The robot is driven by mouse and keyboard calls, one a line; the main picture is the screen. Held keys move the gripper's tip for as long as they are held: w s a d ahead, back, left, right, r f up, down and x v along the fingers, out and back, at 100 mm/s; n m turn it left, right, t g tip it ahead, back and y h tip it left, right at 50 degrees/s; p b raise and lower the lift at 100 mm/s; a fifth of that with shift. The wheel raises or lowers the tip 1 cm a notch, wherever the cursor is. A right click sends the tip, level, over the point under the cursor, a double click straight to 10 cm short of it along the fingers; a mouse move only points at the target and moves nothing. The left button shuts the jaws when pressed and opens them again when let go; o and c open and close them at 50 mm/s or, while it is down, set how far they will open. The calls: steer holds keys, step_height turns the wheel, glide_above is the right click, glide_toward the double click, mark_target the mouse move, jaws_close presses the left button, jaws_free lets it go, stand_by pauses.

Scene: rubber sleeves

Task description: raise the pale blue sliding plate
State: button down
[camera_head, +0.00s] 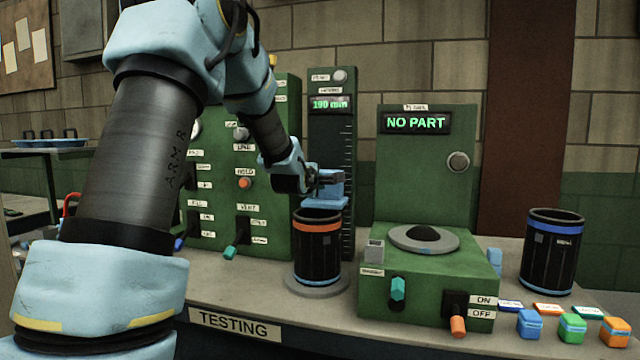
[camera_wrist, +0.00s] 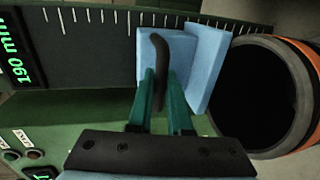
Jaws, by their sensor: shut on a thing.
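The pale blue sliding plate (camera_head: 325,203) is on the dark upright height gauge (camera_head: 330,130), just above a black sleeve with an orange band (camera_head: 317,258). In the wrist view the plate (camera_wrist: 206,68) lies beside the sleeve's open mouth (camera_wrist: 262,95). A black hooked handle (camera_wrist: 158,50) stands out from the plate's blue block. My gripper (camera_wrist: 161,85) has its teal fingers on both sides of this handle and is shut on it. In the head view my gripper (camera_head: 312,183) is at the plate's block. The gauge display (camera_head: 330,104) reads 190 mm.
The sleeve stands on a round grey base. To the right is a green tester (camera_head: 428,165) showing NO PART, with a grey ring on top. A blue-banded sleeve (camera_head: 552,252) and several small coloured blocks stand farther right. A green switch panel (camera_head: 240,170) is behind my arm.

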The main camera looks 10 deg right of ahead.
stand_by(0.4)
step_height(320, 180, up, 16)
steer(key=p, duration=0.5)
steer(key=shift+f+p, duration=0.15)
steer(key=shift+p, duration=0.15)
steer(key=c, duration=1.1)
jaws_free()
steer(key=shift+o, duration=1.3)
steer(key=shift+f, duration=0.1)
steer(key=v, duration=1.1)
steer(key=shift+b, duration=0.35)
